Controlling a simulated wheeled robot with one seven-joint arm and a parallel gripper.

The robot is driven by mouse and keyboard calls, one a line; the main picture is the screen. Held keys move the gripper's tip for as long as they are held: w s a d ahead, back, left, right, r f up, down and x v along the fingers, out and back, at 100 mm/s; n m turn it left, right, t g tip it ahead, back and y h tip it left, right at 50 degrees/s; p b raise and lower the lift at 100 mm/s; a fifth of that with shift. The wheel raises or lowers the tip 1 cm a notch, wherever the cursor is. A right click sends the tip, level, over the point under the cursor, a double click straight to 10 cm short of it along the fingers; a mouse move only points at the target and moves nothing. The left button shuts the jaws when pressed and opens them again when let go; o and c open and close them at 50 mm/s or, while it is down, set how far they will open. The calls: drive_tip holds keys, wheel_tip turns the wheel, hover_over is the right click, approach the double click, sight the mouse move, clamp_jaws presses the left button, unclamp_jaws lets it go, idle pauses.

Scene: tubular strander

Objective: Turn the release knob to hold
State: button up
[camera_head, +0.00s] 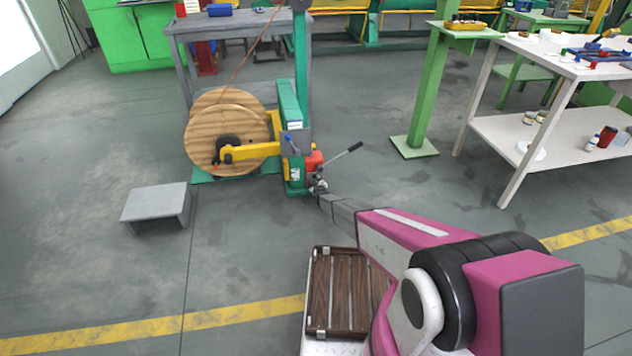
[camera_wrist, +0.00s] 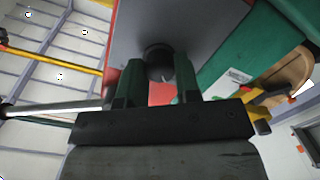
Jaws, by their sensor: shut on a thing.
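The release knob (camera_wrist: 157,52) is a dark round knob on the grey face of a red box (camera_wrist: 162,94). In the wrist view it sits between the two green fingers of my gripper (camera_wrist: 159,76), which is shut on it. The light mark on the knob is too small to read as a setting. In the head view my gripper (camera_head: 319,188) reaches the front of the red box (camera_head: 314,161) on the green stand (camera_head: 290,105); the knob itself is hard to make out there.
A lever with a dark grip (camera_head: 345,155) sticks out right of the box. A wooden reel (camera_head: 212,110) with a yellow arm (camera_head: 250,151) is at left. A low grey step (camera_head: 157,203) stands on open floor. A white table (camera_head: 540,59) is at right.

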idle(0.4)
drive_tip(key=o, duration=0.9)
